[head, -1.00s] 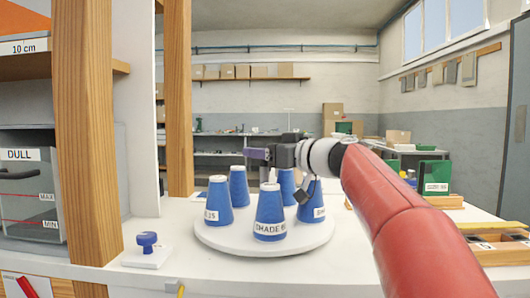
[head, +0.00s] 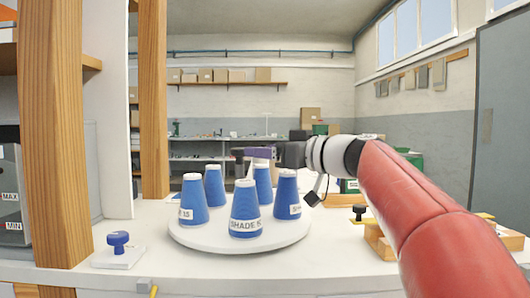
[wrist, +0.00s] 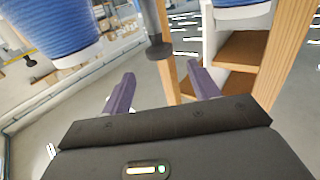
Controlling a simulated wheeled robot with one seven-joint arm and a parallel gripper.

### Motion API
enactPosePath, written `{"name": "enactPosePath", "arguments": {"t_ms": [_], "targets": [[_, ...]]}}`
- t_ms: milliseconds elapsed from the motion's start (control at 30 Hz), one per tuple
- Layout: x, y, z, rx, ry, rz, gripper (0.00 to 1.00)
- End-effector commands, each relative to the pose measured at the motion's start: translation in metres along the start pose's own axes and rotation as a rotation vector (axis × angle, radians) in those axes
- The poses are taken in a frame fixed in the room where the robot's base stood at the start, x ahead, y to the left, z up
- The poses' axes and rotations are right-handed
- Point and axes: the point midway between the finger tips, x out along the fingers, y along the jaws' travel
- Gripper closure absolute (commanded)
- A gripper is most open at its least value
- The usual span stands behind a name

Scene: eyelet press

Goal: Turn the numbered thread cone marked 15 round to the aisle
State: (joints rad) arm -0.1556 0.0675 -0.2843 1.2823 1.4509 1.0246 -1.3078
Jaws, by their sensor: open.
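Several blue thread cones stand upright on a round white turntable (head: 240,243). The left cone (head: 194,197) has a white label at its left side, partly turned out of sight, that reads about "15". The front cone (head: 245,205) shows a label starting "SHADE". The right cone (head: 288,192) shows only part of its label. My gripper (head: 250,153) is above the back of the turntable, pointing left, open and empty. In the wrist view my two purple fingers (wrist: 160,88) are apart with nothing between them. Blue cones (wrist: 52,28) show at that view's top.
A blue knob on a white plate (head: 118,245) stands at the front left of the white counter. Wooden posts (head: 153,100) rise at the left. A wooden tray (head: 378,243) with a black-knobbed piece (head: 359,211) lies at the right, near my arm.

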Motion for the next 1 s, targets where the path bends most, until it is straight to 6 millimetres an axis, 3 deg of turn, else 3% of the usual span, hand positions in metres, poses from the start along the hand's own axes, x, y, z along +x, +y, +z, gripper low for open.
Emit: {"name": "enactPosePath", "arguments": {"t_ms": [467, 1000], "targets": [[0.022, 0.001, -0.001, 0.000, 0.000, 0.008, 0.40], [0.094, 0.000, -0.002, 0.001, 0.000, 0.005, 0.40]]}}
